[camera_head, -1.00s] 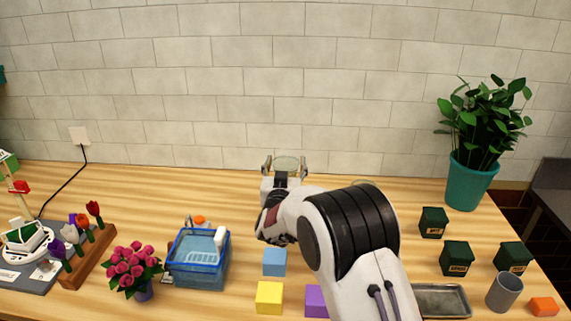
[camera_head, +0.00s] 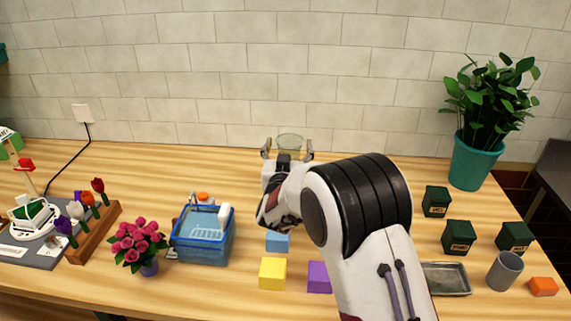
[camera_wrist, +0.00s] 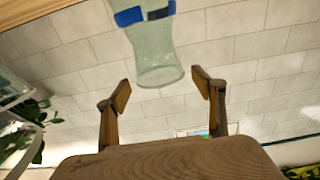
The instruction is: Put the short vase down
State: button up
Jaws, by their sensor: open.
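A clear glass vase (camera_head: 290,141) shows at the back of the table, near the wall. My gripper (camera_head: 287,151) is around its lower visible part, one finger on each side. In the wrist view the same glass vase (camera_wrist: 157,62) appears upside down, with blue patches near the top of the picture. My gripper (camera_wrist: 161,88) is open there, with clear gaps between both fingers and the glass. The vase's base is hidden, so I cannot tell how it meets the table.
My arm covers the table right of the vase. A blue basket (camera_head: 202,240), pink bouquet (camera_head: 137,245), yellow block (camera_head: 272,273) and purple block (camera_head: 319,277) are nearer. A potted plant (camera_head: 477,160), green boxes and a metal tray (camera_head: 446,279) are right.

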jog(key=s, duration=0.8)
jog(key=shift+s, duration=0.35)
dwell(0.7)
jog(key=s+d+r+n+g+y, duration=0.1)
jog(key=s+d+r+g, duration=0.3)
jog(key=s, duration=0.3)
jog(key=s+d+r+g+y, duration=0.2)
jog(key=s+d+r, duration=0.2)
jog(key=s+d, duration=0.3)
jog(key=s+d+f+g+h, duration=0.1)
jog(key=s+d, duration=0.3)
jog(key=s, duration=0.6)
jog(key=s+d+f+g+h, duration=0.1)
jog(key=s+d+f+g, duration=0.1)
jog(key=s, duration=0.7)
jog(key=s+d+f+m+g+h, duration=0.1)
jog(key=s+d+f+g, duration=0.1)
jog(key=s+d, duration=0.5)
jog(key=s+g, duration=0.1)
jog(key=s, duration=0.2)
jog(key=shift+s+f, duration=0.3)
jog(key=shift+f, duration=0.05)
dwell(1.5)
